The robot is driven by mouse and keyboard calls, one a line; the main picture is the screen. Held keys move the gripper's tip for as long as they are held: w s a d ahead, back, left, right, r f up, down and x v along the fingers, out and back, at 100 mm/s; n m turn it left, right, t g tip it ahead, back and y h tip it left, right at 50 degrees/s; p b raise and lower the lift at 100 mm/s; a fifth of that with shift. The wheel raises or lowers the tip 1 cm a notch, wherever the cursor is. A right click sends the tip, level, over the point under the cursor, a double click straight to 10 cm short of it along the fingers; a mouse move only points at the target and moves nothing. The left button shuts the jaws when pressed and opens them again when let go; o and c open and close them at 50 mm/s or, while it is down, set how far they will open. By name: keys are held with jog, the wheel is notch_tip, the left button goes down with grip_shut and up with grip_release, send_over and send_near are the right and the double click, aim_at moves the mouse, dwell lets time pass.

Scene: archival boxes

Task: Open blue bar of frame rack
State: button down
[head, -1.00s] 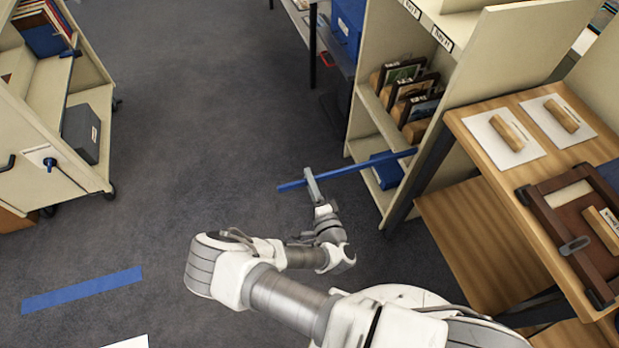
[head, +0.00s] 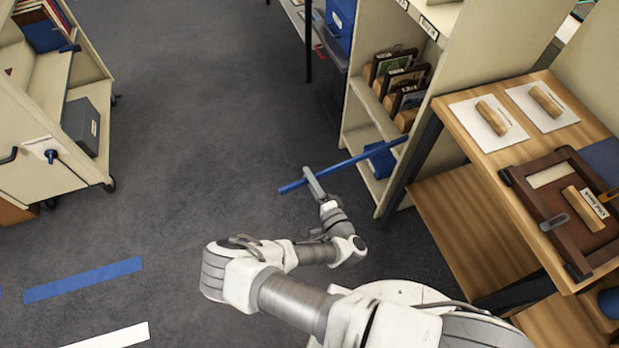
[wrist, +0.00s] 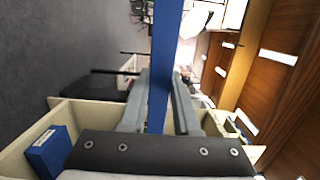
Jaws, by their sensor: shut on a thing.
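The blue bar (head: 345,165) is a long straight bar in the head view. It reaches from the right front edge of the frame rack (head: 366,122) out to the left over the floor. My gripper (head: 310,180) is shut on the bar near its free left end. In the wrist view the blue bar (wrist: 166,60) runs between the two fingers of my gripper (wrist: 158,105). The rack's shelf holds several framed pictures (head: 400,78) in wooden slots, and a blue box (head: 381,160) sits on the lower shelf.
A wooden table (head: 468,110) with papers and a brown frame stands close to the rack's right. A cream cart (head: 62,140) stands at the left. Grey floor (head: 190,130) between them is clear, with blue tape (head: 85,279) lower left.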

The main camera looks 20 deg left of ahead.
jog(key=c, duration=0.6)
grip_release()
jog(key=shift+c, duration=0.2)
jog(key=shift+s+d, duration=0.1)
